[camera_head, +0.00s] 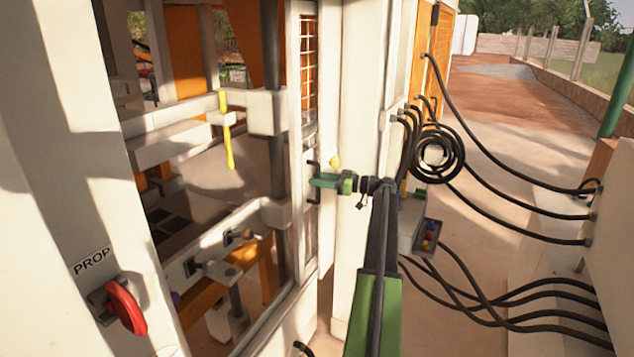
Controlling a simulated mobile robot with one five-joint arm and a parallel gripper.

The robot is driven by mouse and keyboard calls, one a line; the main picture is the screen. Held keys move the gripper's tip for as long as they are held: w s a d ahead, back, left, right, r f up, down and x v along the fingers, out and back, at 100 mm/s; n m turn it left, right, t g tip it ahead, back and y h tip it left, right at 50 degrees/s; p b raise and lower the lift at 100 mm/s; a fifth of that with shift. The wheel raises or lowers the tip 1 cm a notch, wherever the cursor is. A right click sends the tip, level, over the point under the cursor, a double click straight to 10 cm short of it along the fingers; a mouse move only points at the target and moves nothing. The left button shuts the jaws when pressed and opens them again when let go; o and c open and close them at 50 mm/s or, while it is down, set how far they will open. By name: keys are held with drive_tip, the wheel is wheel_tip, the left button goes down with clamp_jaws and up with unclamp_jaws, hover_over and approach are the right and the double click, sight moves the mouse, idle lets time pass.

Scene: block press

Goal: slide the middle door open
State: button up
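A white-framed door (309,132) with an orange-backed mesh window stands at the right side of the press opening. Its black handle (313,190) is on the face towards me. My gripper (318,181) is at this handle, its green fingers pointing left and overlapping it in the picture. I cannot tell whether the fingers are closed around the handle or only beside it. To the left of the door, the press interior shows through a wide opening. Part of the door's right side is hidden by my gripper and the white post (365,110).
A red knob (125,306) marked PROP is on the white panel at left. A yellow lever (227,130) hangs inside the press. Black hoses (500,190) run between an orange cabinet (430,65) and a white unit (610,240) at right. A small button box (428,237) sits beside my arm.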

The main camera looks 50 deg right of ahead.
drive_tip(key=v, duration=1.7)
drive_tip(key=shift+s, duration=0.2)
drive_tip(key=shift+d, duration=0.15)
